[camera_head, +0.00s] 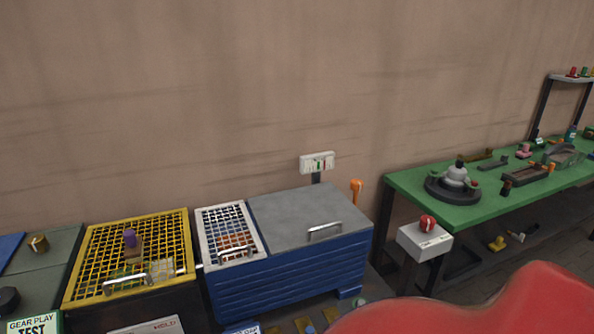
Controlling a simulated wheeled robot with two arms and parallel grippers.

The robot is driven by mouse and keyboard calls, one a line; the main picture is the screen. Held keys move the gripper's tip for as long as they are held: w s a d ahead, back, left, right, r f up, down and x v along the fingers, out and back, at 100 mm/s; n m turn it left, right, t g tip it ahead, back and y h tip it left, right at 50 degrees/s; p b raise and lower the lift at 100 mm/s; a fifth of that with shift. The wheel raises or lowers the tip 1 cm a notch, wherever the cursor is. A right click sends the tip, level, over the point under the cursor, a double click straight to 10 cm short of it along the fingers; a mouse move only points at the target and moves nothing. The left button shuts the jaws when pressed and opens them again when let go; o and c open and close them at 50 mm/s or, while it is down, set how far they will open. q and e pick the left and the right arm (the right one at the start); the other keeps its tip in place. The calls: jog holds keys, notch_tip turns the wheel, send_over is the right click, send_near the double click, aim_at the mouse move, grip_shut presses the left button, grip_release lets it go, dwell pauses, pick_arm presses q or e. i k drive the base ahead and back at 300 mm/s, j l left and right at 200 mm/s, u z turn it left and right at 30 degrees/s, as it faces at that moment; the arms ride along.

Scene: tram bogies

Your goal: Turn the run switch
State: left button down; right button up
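No control in view carries a label I can read as the run switch. A white box (410,240) on a post stands right of the blue machine, with a red rounded knob (427,223) on top. A small white panel (317,162) with green and red marks stands on a short post behind the blue machine. An orange-topped lever (356,187) stands upright at that machine's right rear. Which of these is the run switch, I cannot tell. Neither of my grippers is in view.
The blue machine (290,275) has a grey handled lid and a white grated section. A yellow grated box (70,290) stands left of it. A green workbench (410,185) with several parts is at the right. The wall behind is bare.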

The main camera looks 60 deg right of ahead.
aim_at(427, 223)
jog(key=z, duration=2.6)
